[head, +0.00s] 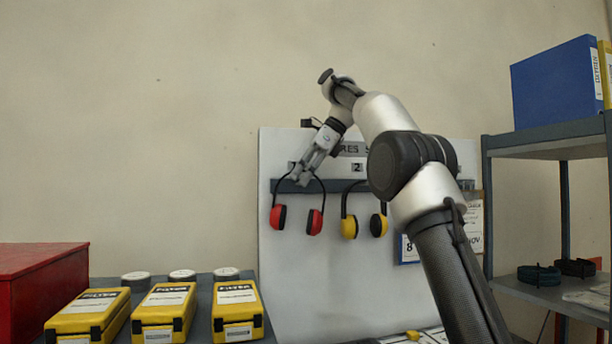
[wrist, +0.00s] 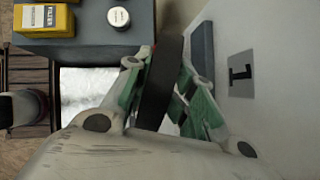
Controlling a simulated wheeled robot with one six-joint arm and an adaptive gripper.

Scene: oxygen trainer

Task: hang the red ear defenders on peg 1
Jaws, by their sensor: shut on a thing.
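The red ear defenders (head: 314,222) hang upright below my gripper (head: 300,178), in front of the board at the left part of the dark peg rail (head: 333,186). My gripper is shut on the top of their black headband, which shows as a dark band between the fingers in the wrist view (wrist: 160,85). A label with the figure 1 (wrist: 241,73) is on the board to the right of the fingers there. Peg 1 itself cannot be made out clearly, and my gripper covers part of that area in the head view. I cannot tell whether the headband touches the peg.
Yellow ear defenders (head: 349,227) hang just to the right, below the label 2 (head: 357,168). Yellow filter cases (head: 166,310) and round tins (head: 182,275) stand on a bench at lower left, beside a red box (head: 40,285). A shelf unit (head: 545,145) stands at right.

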